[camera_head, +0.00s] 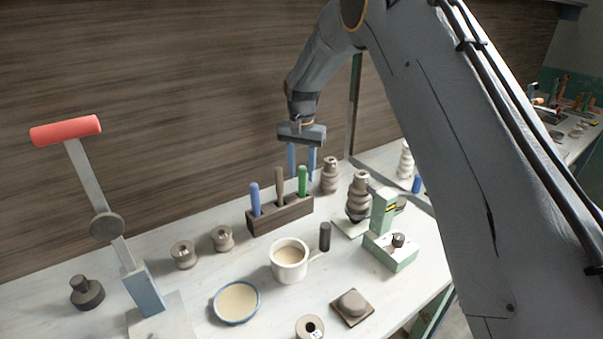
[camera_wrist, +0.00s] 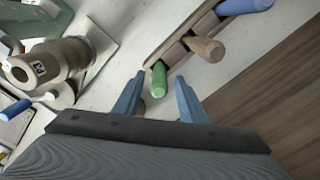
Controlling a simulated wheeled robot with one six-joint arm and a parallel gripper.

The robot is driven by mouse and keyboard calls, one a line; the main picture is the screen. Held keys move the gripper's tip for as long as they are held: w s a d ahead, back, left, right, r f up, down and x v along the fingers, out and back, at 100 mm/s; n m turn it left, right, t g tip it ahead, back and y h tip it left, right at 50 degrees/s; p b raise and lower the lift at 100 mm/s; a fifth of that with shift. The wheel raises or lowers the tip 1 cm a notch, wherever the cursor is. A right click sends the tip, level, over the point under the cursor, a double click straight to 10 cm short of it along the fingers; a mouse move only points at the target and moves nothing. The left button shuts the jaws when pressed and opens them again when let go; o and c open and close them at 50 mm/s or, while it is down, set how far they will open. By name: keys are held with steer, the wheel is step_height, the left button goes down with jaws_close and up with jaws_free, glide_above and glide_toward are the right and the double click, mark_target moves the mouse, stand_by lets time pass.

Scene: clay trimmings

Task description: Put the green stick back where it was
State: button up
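A green stick (camera_head: 303,180) stands upright in the right end of a dark wooden holder (camera_head: 283,219). A brown stick (camera_head: 280,187) and a blue stick (camera_head: 255,198) stand in the same holder to its left. My gripper (camera_head: 302,173) is above the right end of the holder, pointing down, with its two blue fingers apart. In the wrist view the top of the green stick (camera_wrist: 159,82) shows between the fingertips (camera_wrist: 158,76), with a gap on each side. The brown stick (camera_wrist: 205,47) and the holder (camera_wrist: 180,45) also show there. Nothing is gripped.
Ringed grey-brown pieces (camera_head: 359,195) stand right of the holder, near a green device (camera_head: 390,250). A cup with a dark handle (camera_head: 290,272) and a blue-rimmed dish (camera_head: 236,302) are in front. A red-handled lever press (camera_head: 105,225) stands at left. A wooden wall is behind.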

step_height(320, 180, up, 11)
steer(key=b, duration=0.4)
steer(key=s+d+f+n, duration=0.1)
steer(key=s+d+f, duration=0.3)
steer(key=s, duration=0.7)
steer(key=s+d+f+n+t, duration=0.1)
steer(key=s+d+f, duration=0.3)
steer(key=s+d, duration=0.5)
steer(key=s+d+f+n, duration=0.1)
steer(key=s+d+f, duration=0.3)
steer(key=s+d, duration=0.3)
steer(key=s, duration=0.5)
steer(key=shift+s+f+n+t, duration=0.2)
steer(key=shift+s+n+t, duration=0.1)
steer(key=shift+f+b, duration=0.45)
steer(key=shift+b, duration=0.05)
steer(key=shift+r, duration=0.1)
steer(key=shift+c, duration=0.9)
steer(key=shift+s, duration=0.1)
